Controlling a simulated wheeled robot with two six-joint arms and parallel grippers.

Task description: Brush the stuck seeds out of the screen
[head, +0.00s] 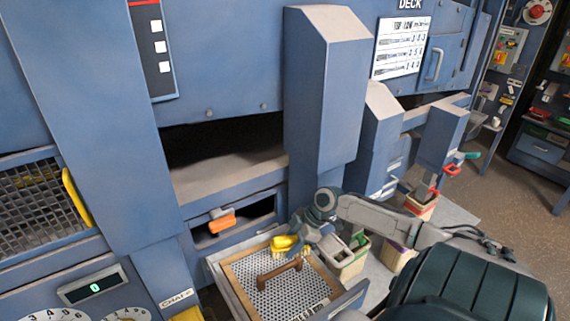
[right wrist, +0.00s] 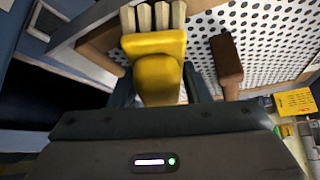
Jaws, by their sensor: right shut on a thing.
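The screen (head: 285,296) is a white perforated sheet in a wooden frame, sitting in an open drawer below the blue machine. A brown handle (head: 279,271) stands across its middle. My right gripper (head: 299,244) is shut on a yellow brush (head: 284,243) at the screen's far edge. In the right wrist view the yellow brush (right wrist: 153,62) has pale bristle tufts pointing to the frame's wooden edge; the perforated screen (right wrist: 270,35) lies beside it. I cannot tell if the bristles touch the screen. Stuck seeds are too small to make out. My left gripper is not in view.
An orange latch (head: 222,224) sits on the machine front behind the drawer. Small bins (head: 351,262) stand right of the drawer, close to my right arm. A blue machine column (head: 325,100) rises behind the gripper. Open floor lies at the far right.

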